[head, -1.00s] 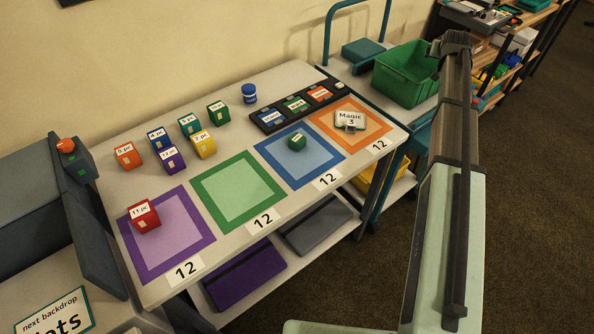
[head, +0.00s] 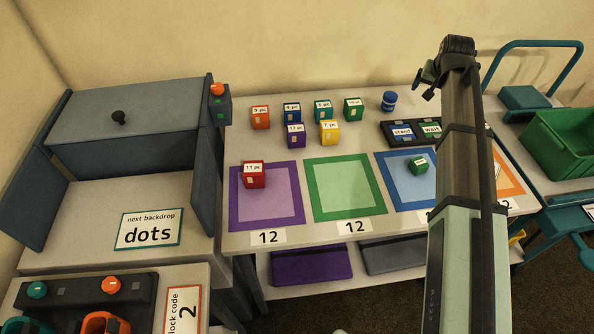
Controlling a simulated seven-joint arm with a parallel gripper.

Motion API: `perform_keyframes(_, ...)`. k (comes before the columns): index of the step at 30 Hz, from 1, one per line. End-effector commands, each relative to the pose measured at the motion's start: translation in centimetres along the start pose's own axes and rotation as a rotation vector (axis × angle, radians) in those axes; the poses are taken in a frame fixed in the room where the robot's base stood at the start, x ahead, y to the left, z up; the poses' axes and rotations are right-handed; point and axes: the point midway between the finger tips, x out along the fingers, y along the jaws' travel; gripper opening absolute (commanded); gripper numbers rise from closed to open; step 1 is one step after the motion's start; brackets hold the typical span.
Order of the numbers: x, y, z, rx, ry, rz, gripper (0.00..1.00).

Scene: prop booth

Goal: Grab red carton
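The red carton (head: 254,175), labelled "11 pc", sits upright on the upper left part of the purple-framed square (head: 268,217) on the table. My gripper (head: 425,84) is at the far end of my raised arm, in front of the table's back edge in the picture. It is well to the right of the red carton and apart from it. Its fingers are small and dark, and I cannot tell whether they are open.
An orange carton (head: 260,117), a yellow carton (head: 329,133) and several others stand behind the red carton. A grey cabinet (head: 135,125) stands at the left. The green-framed square (head: 345,187) is empty.

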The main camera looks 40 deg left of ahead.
Motion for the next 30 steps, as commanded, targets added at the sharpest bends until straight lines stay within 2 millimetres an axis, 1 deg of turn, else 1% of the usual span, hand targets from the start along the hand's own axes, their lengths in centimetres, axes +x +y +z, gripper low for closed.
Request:
perform_keyframes(1, -0.5, -2.8, 1.3, -0.022, -0.023, -0.013, 0.87)
perform_keyframes(3, -1.0, -6.0, 3.0, -0.049, -0.056, -0.026, 0.87)
perform_keyframes(5, -1.6, -8.7, 4.5, -0.072, -0.084, -0.036, 0.87)
perform_keyframes(6, -2.0, -10.4, 5.5, -0.086, -0.103, -0.042, 0.87)
perform_keyframes(8, -2.7, -13.0, 7.1, -0.110, -0.131, -0.050, 0.87)
perform_keyframes(9, -3.2, -14.6, 8.2, -0.126, -0.149, -0.055, 0.87)
perform_keyframes(11, -3.9, -16.9, 10.0, -0.149, -0.177, -0.061, 0.87)
perform_keyframes(12, -4.5, -18.4, 11.2, -0.165, -0.195, -0.064, 0.87)
perform_keyframes(14, -5.3, -20.7, 13.0, -0.191, -0.223, -0.069, 0.87)
perform_keyframes(15, -5.9, -22.0, 14.3, -0.207, -0.241, -0.071, 0.87)
perform_keyframes(17, -6.8, -24.1, 16.2, -0.232, -0.268, -0.073, 0.87)
perform_keyframes(18, -7.5, -25.4, 17.5, -0.249, -0.285, -0.075, 0.87)
perform_keyframes(20, -8.5, -27.2, 19.5, -0.276, -0.311, -0.076, 0.87)
perform_keyframes(24, -11.0, -31.1, 24.2, -0.338, -0.369, -0.073, 0.87)
perform_keyframes(26, -12.1, -32.6, 26.3, -0.366, -0.394, -0.070, 0.87)
perform_keyframes(27, -12.9, -33.5, 27.7, -0.383, -0.410, -0.067, 0.87)
perform_keyframes(30, -14.7, -35.4, 30.9, -0.425, -0.445, -0.060, 0.87)
